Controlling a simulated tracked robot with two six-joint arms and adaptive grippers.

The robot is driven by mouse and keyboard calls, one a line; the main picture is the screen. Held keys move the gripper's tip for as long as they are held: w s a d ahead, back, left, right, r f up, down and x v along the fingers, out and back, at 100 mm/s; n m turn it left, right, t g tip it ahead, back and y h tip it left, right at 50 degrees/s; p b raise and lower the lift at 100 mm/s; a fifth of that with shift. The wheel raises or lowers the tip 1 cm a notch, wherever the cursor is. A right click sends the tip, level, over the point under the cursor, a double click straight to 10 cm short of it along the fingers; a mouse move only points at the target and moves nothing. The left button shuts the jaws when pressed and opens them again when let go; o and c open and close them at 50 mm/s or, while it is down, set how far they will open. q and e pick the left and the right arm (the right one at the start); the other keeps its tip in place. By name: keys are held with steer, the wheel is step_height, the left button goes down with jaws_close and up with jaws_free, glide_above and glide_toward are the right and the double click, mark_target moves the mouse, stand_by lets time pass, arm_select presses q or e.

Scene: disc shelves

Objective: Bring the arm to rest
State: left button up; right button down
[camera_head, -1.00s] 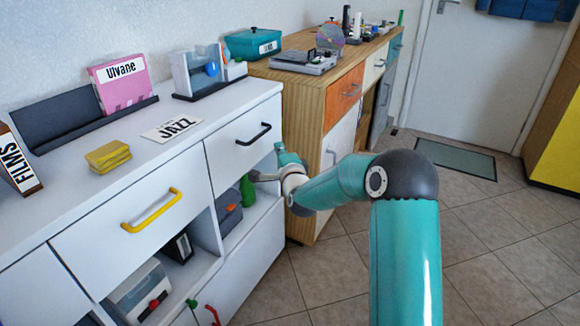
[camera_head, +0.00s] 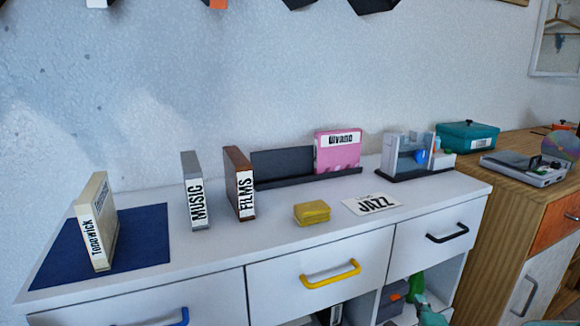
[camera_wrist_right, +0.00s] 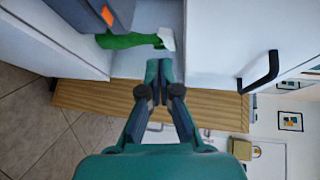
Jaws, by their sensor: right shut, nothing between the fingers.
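My right gripper shows its closed teal fingers in the right wrist view (camera_wrist_right: 158,72), with nothing between them. In the head view only a small teal part of the right gripper (camera_head: 431,314) shows at the bottom edge, by the open compartment of the white cabinet (camera_head: 300,255). A green bottle (camera_wrist_right: 125,41) lies beyond the fingertips in the wrist view; it also shows in the compartment in the head view (camera_head: 416,286). Whether the fingers touch the cabinet cannot be told. My left gripper is out of view.
On the white top stand a Tonowick case (camera_head: 98,225), a MUSIC case (camera_head: 195,190), a FILMS case (camera_head: 240,183), a yellow stack (camera_head: 312,213) and a pink Ulvane case (camera_head: 338,153). Black (camera_head: 447,233) and yellow (camera_head: 331,275) handles stick out in front. A wooden cabinet (camera_head: 480,215) adjoins.

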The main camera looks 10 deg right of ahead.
steer(key=s+a+f+n+g+y, duration=0.3)
steer(key=a+f, duration=0.6)
steer(key=f, duration=0.1)
steer(key=s+a+f+n+g+y, duration=0.2)
steer(key=s+a+f+n+y, duration=0.15)
steer(key=a+f, duration=0.55)
steer(key=s+a+f+n+g+y, duration=0.1)
steer(key=s+a+f+n+g, duration=0.3)
steer(key=s, duration=0.3)
steer(key=s+a+f+n+g+y, duration=0.1)
steer(key=s+a+f+n+g, duration=0.15)
steer(key=s+n, duration=0.35)
steer(key=s+a+f+n+g+y, duration=0.1)
steer(key=s+a+f+n+g, duration=0.2)
steer(key=s, duration=0.5)
step_height(320, 180, up, 32)
steer(key=a+p, duration=0.1)
steer(key=p, duration=3)
steer(key=shift+n, duration=0.45)
steer(key=shift+f, duration=0.1)
